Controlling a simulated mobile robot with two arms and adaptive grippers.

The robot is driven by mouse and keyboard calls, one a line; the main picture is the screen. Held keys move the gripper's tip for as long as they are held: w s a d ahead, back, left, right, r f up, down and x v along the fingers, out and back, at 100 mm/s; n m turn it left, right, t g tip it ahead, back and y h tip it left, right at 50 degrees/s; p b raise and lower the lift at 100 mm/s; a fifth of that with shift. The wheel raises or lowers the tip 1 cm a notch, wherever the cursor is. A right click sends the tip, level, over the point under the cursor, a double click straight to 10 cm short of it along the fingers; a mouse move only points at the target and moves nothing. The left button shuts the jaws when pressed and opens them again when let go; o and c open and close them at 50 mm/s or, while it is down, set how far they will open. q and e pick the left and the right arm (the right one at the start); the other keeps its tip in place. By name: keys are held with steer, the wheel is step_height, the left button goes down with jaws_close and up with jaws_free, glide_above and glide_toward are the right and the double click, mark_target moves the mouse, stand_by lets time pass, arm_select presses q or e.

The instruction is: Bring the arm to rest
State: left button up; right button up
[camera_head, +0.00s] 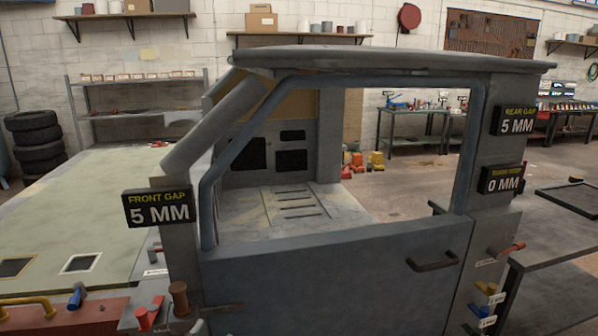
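Neither of my arms nor grippers shows in the head view. A grey-blue vehicle cab frame (222,120) stands in front of me. A door (345,275) with an open window frame and a dark handle (432,262) sits in its opening. A sign on the left pillar, the front gap sign (158,207), reads 5 MM. On the right pillar the rear gap sign (515,120) reads 5 MM, and a lower sign (501,179) reads 0 MM; its small heading is hard to read.
A brown knob-like part (179,298) stands at the door's lower left. A dark table (555,235) stands at right. A pale green panel (85,215) fills the left. Tyres (36,140) and shelves line the back.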

arm_select(q)
steer(key=s+a+f+n+g, duration=0.2)
steer(key=s+f+g, duration=0.6)
steer(key=s, duration=0.5)
steer(key=s+a+f+n+g, duration=0.25)
steer(key=s+f+g, duration=0.25)
steer(key=s+f, duration=0.7)
step_height(320, 180, down, 24)
steer(key=s+g, duration=0.1)
steer(key=s, duration=0.1)
steer(key=s+a+f+g, duration=0.1)
steer(key=s+a+f, duration=0.1)
steer(key=s+f, duration=1.3)
steer(key=shift+s+a+f+g+y, duration=0.15)
steer(key=shift+s+f+g+y, duration=0.2)
steer(key=shift+s, duration=0.6)
